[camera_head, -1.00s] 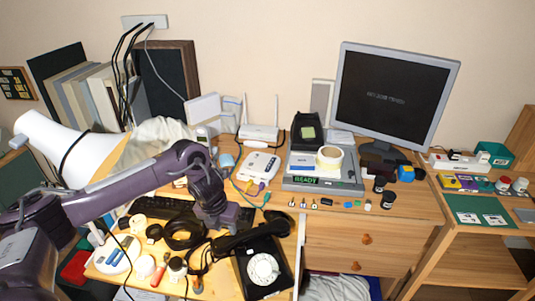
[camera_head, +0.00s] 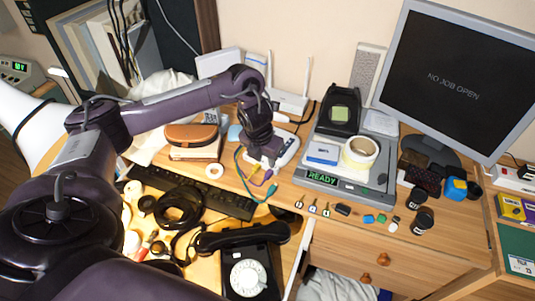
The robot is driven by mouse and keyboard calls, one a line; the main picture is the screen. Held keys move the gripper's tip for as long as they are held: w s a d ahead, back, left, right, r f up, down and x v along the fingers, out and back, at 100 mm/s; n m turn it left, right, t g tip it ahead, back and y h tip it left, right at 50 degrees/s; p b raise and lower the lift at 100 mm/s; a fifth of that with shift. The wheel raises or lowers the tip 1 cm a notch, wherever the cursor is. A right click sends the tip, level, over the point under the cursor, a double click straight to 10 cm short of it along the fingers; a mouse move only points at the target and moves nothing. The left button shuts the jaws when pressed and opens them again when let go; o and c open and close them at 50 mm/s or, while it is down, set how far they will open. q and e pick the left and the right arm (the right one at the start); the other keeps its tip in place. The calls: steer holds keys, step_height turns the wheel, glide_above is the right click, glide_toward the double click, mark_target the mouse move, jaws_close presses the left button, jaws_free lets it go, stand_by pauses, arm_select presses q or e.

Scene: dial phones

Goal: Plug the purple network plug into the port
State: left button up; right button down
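My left gripper (camera_head: 266,158) points down at the near left edge of the white network box (camera_head: 288,146) on the desk and hides part of it. A small purple plug (camera_head: 268,175) shows just below the fingers, at the front of the box. I cannot tell whether the fingers touch it or whether it sits in a port. A yellow plug (camera_head: 254,168) is close to its left. A teal cable (camera_head: 247,184) runs from behind them to a teal plug (camera_head: 273,200) near the desk edge. The port itself is hidden. My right gripper is out of view.
A grey machine with a READY display (camera_head: 322,178) and a tape roll (camera_head: 360,150) stands to the right. A brown case (camera_head: 192,135), a keyboard (camera_head: 225,200) and a black dial phone (camera_head: 245,272) lie left and in front. A white router (camera_head: 290,102) stands behind.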

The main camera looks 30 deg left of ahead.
mark_target(268, 173)
arm_select(q)
steer(key=b+x, duration=0.5)
steer(key=x, duration=0.2)
steer(key=shift+f+b, duration=0.2)
steer(key=shift+b, duration=0.1)
steer(key=shift+w+f, duration=0.1)
steer(key=shift+f, duration=0.25)
steer(key=c, duration=0.6)
steer(key=shift+c, duration=0.2)
steer(key=shift+s, duration=0.25)
steer(key=shift+s+p, duration=0.3)
steer(key=shift+s, duration=0.5)
steer(key=shift+s, duration=0.2)
steer(key=shift+r, duration=0.1)
